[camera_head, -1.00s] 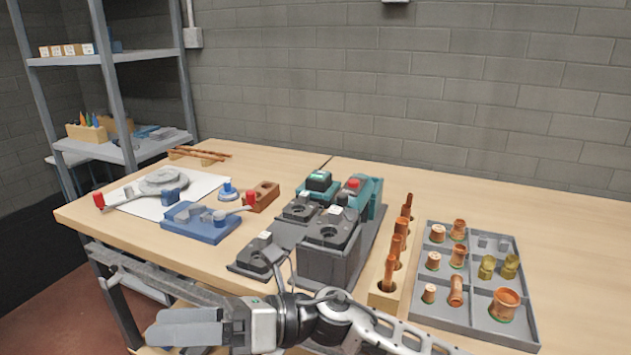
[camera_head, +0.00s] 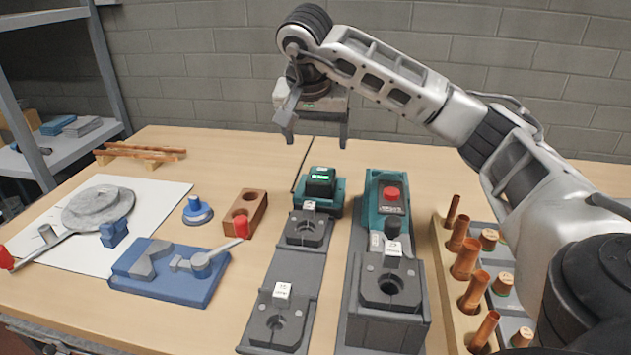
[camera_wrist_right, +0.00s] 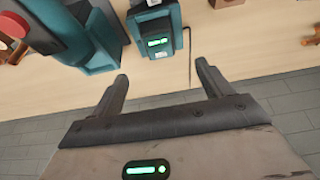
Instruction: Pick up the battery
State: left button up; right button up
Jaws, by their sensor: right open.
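The battery (camera_head: 320,182) is a small dark block with a green lit display. It sits in a teal base (camera_head: 330,200) near the middle of the workbench. In the right wrist view the battery (camera_wrist_right: 157,35) shows at the top, beyond the fingertips. My right gripper (camera_head: 316,140) is open and empty, pointing down above the battery and toward the wall side. In the right wrist view its two fingers (camera_wrist_right: 162,78) are spread apart, not touching the battery. My left gripper is not in view.
A teal machine with a red button (camera_head: 391,193) stands right of the battery. Grey fixtures (camera_head: 305,230) lie in front of it. Copper pieces stand in a wooden rack (camera_head: 455,290) at right.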

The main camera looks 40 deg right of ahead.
send_over(321, 174)
jog(key=s+a, duration=0.1)
jog(key=a, duration=0.1)
notch_tip(321, 174, down, 6)
jog(key=shift+s+r, duration=0.1)
jog(key=shift+s, duration=0.05)
jog(key=x, duration=0.4)
jog(key=shift+s+d+f+p, duration=0.15)
jog(key=shift+f+p, duration=0.1)
jog(key=shift+p, duration=0.15)
jog(key=shift+w+d+f, duration=0.15)
jog(key=shift+w+f, duration=0.1)
jog(key=shift+f, duration=0.3)
jog(key=c, duration=1.4)
jog(key=shift+r, duration=0.1)
jog(key=shift+c, duration=0.2)
jog(key=shift+r, duration=0.1)
